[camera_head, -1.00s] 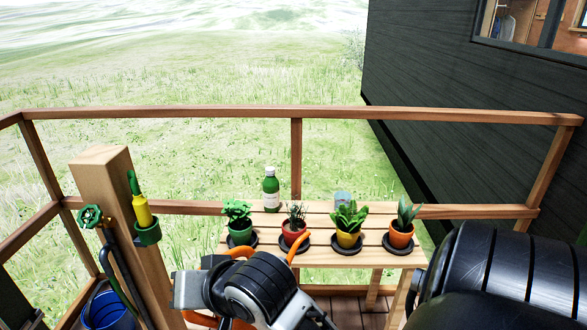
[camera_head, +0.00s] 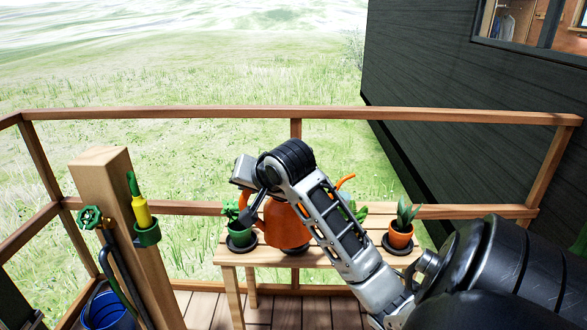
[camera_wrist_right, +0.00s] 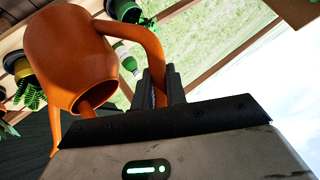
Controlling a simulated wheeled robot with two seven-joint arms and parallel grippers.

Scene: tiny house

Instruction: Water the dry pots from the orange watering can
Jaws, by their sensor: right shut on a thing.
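My right gripper (camera_head: 252,212) is shut on the handle of the orange watering can (camera_head: 287,228). The wrist view shows the fingers (camera_wrist_right: 160,88) around the handle and the can's body (camera_wrist_right: 65,45) beside them. In the head view the can looks roughly upright, in front of the slatted table's pots, its spout (camera_head: 346,180) to the right. The green pot (camera_head: 241,237) is left of the can and the orange pot (camera_head: 400,239) is at the right end. The yellow pot is mostly behind my arm; its leaves (camera_head: 359,212) show. The red pot is hidden. Soil wetness cannot be told. My left gripper is out of view.
The slatted table (camera_head: 230,258) stands before a wooden railing (camera_head: 300,112). A post (camera_head: 110,190) with a green tap (camera_head: 90,216) and a blue bucket (camera_head: 103,311) are at the left. The wrist view shows a green bottle (camera_wrist_right: 127,60). A dark house wall (camera_head: 460,110) is right.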

